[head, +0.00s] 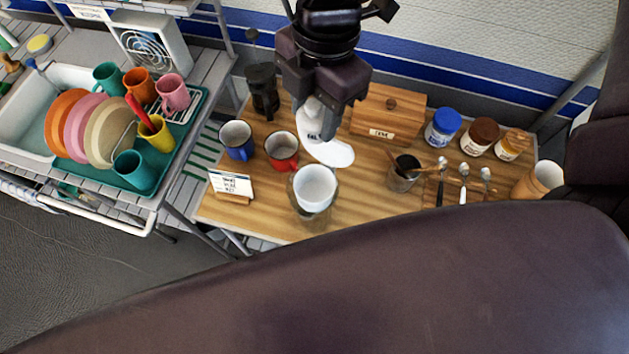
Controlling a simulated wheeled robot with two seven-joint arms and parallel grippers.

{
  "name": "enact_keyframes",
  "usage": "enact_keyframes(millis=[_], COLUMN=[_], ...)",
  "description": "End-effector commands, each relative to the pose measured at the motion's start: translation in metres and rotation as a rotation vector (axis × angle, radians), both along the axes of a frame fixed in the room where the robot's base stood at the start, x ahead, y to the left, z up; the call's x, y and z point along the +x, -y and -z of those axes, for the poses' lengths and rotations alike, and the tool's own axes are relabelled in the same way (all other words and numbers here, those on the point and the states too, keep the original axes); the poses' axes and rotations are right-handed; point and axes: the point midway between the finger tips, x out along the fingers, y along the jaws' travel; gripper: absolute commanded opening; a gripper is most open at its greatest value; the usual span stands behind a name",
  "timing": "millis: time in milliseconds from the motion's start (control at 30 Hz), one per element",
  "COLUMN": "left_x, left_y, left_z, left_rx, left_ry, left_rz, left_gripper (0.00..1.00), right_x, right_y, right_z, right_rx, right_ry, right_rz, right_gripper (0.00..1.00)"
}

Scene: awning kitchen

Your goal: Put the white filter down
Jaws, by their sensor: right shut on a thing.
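My right gripper (325,124) comes down from the top over the wooden table. It is shut on a white piece with a wide, flat rim, which I take as the white filter (333,154). Its upper part is partly hidden by the fingers, and some dark lettering shows beside them. The filter is close above or at the tabletop; I cannot tell if it touches. A white round cup-like piece (314,187) sits in the mouth of a clear glass vessel just below it in the picture. My left gripper is not in view.
On the wooden table (265,222), blue (236,140) and red (281,150) mugs stand left of the filter. A wooden box (389,109), lidded jars (443,127) and spoons (463,187) are to the right. A dish rack (176,150) stands left.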

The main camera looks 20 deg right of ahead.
Motion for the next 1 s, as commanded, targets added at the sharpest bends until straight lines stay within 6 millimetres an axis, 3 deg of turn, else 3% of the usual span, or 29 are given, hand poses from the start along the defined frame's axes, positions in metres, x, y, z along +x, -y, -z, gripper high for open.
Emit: enact_keyframes(millis=[500,1000], left_x=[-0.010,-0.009], left_y=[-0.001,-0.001], left_z=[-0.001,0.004], left_rx=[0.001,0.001], left_ry=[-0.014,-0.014], left_rz=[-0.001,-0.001], left_gripper=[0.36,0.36], right_x=[-0.002,-0.001], right_y=[0.000,0.000], right_z=[0.125,0.183], right_rx=[0.001,0.000], right_ry=[-0.008,-0.004], right_rz=[0.006,0.007], right_gripper=[0.20,0.20])
